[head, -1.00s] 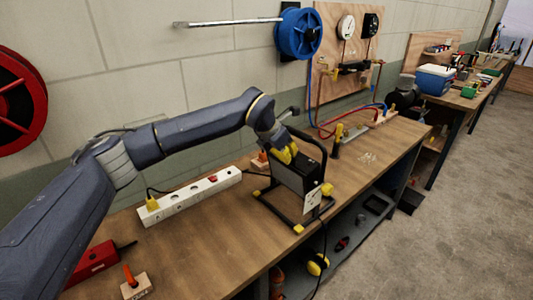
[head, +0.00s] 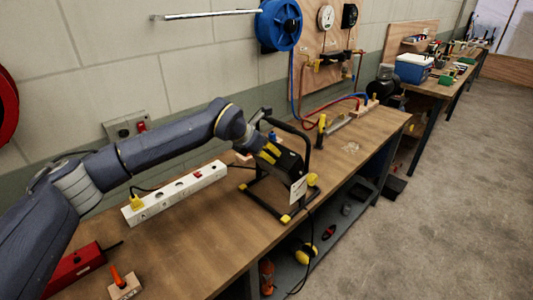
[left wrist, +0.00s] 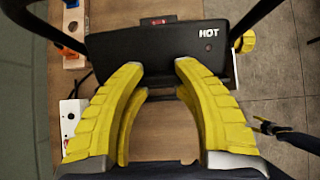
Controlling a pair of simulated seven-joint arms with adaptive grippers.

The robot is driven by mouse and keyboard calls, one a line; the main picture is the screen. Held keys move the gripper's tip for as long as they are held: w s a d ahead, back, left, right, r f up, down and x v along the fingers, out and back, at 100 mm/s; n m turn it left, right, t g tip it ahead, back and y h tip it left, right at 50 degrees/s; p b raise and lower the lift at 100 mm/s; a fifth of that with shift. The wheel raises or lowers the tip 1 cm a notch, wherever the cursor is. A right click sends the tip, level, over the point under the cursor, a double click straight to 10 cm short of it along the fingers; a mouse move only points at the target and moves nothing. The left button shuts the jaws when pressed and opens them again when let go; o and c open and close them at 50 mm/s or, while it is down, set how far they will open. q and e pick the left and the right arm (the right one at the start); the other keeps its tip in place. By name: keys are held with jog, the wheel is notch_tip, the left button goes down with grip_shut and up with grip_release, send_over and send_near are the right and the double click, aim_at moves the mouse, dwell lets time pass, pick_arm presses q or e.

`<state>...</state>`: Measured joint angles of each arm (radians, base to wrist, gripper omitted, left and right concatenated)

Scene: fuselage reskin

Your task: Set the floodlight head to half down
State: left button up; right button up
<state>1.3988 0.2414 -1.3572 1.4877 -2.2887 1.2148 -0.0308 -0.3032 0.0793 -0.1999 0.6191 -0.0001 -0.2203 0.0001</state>
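The floodlight stands on the wooden bench, with a black tube frame (head: 272,205) on yellow feet. Its black head (head: 288,163) sits tilted in the frame, with a yellow knob (head: 312,179) at its right side. A white tag (head: 298,189) hangs at the near side. My left gripper (head: 267,153) is at the head's back side. In the left wrist view its yellow fingers (left wrist: 158,68) are spread apart, their tips overlapping the lower edge of the head (left wrist: 150,45), marked "HOT". I cannot tell whether they touch it. My right gripper is not in view.
A white power strip (head: 178,192) with a yellow plug lies left of the floodlight. A red tool (head: 75,268) and an orange-handled tool on a block (head: 123,282) are nearer. A cable hangs over the front edge. The bench right of the floodlight is mostly clear.

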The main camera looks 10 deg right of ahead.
pick_arm(q)
jog(key=o, duration=0.7)
jog(key=v, duration=1.2)
jog(key=shift+a, duration=0.1)
